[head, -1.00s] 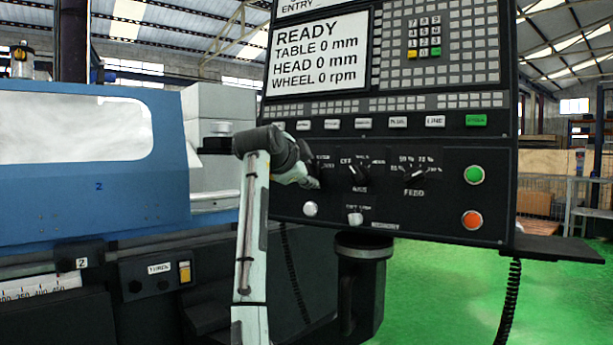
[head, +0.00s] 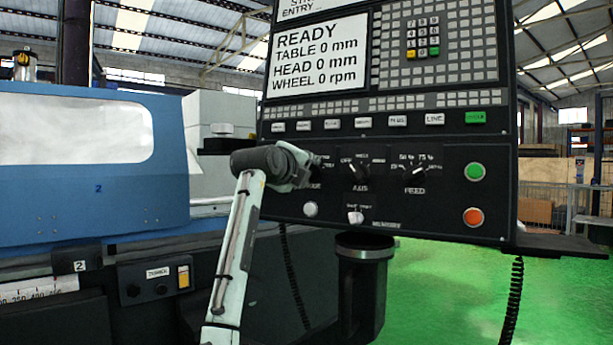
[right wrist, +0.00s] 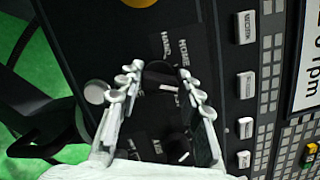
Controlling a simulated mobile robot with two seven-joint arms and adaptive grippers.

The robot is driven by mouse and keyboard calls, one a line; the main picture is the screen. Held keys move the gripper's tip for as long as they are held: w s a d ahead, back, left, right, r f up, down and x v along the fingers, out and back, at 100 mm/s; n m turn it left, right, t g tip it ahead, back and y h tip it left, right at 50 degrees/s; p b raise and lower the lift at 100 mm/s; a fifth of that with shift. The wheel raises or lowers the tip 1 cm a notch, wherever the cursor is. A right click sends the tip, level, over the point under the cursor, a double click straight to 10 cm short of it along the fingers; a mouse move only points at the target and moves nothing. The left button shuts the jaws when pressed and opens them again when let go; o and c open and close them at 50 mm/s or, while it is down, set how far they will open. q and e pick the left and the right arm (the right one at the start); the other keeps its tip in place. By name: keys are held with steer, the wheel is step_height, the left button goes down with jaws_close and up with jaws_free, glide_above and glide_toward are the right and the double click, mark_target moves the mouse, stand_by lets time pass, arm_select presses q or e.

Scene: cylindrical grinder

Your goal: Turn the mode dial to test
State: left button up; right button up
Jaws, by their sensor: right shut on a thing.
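The mode dial (right wrist: 160,72) is a dark round knob on the black control panel, seen in the right wrist view between my two fingers. Labels reading HAND and HOME are printed beside it; other labels around it are hidden or unclear. My right gripper (right wrist: 161,76) is closed around the dial, one finger on each side. In the head view my right gripper (head: 308,168) is at the left end of the dial row, and it hides most of the mode dial there. My left gripper is not in view.
The axis dial (head: 358,171) and feed dial (head: 414,171) lie to the right. A green button (head: 475,171) and an orange button (head: 473,216) are at the panel's right edge. A silver knob (head: 311,209) and a memory switch (head: 355,214) sit below. The screen (head: 318,56) reads READY.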

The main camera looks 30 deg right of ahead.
steer(key=m+b, duration=0.1)
steer(key=m, duration=0.2)
steer(key=shift+f+m+h, duration=0.1)
steer(key=shift+m+h, duration=0.2)
steer(key=shift+m, duration=0.1)
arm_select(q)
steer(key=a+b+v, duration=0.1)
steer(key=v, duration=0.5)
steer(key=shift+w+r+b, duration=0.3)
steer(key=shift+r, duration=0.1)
arm_select(e)
steer(key=shift+m+g+h, duration=0.3)
steer(key=shift+m, duration=1.6)
steer(key=o, duration=1.1)
steer(key=shift+o, duration=0.2)
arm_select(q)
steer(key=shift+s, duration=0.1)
arm_select(e)
steer(key=shift+s+a, duration=0.1)
steer(key=v, duration=1.1)
steer(key=shift+s+a, duration=0.25)
steer(key=shift+a, duration=0.1)
